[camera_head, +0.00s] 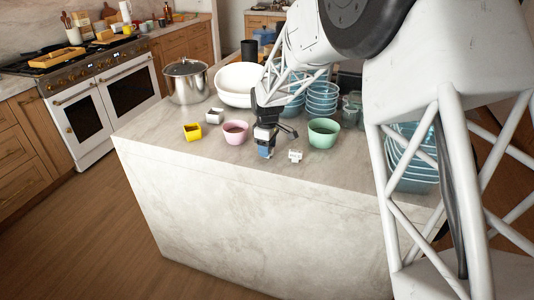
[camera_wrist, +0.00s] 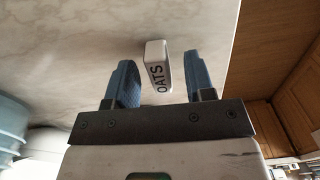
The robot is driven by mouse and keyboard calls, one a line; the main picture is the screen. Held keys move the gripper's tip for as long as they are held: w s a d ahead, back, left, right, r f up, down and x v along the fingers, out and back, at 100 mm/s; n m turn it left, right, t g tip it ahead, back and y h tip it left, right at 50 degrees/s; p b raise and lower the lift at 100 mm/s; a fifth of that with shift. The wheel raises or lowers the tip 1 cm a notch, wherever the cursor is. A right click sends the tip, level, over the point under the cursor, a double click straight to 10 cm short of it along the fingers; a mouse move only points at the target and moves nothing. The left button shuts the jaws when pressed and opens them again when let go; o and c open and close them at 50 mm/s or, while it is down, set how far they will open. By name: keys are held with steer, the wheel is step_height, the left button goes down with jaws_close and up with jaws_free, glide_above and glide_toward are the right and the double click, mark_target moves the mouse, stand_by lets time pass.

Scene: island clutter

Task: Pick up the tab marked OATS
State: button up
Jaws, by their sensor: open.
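The white tab marked OATS (camera_wrist: 157,66) shows in the wrist view, its lettering running sideways along the face toward the camera. It lies in line with the space between the two blue fingers of my gripper (camera_wrist: 157,75). The fingers are spread and nothing is held. In the head view, my gripper (camera_head: 276,142) hangs low over the island's front part. A small white tab (camera_head: 295,156) stands just right of it near the front edge; its marking is too small to read there. I cannot tell the exact gap between fingers and tab.
On the island (camera_head: 220,160), a pink bowl (camera_head: 235,132) stands left of my gripper and a green bowl (camera_head: 322,132) right. A yellow container (camera_head: 192,132) and a white-grey one (camera_head: 214,116) are further left. Blue bowls (camera_head: 322,98) stack behind. The counter's front left is clear.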

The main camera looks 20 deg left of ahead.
steer(key=shift+f, duration=0.3)
stand_by(0.4)
jaws_close()
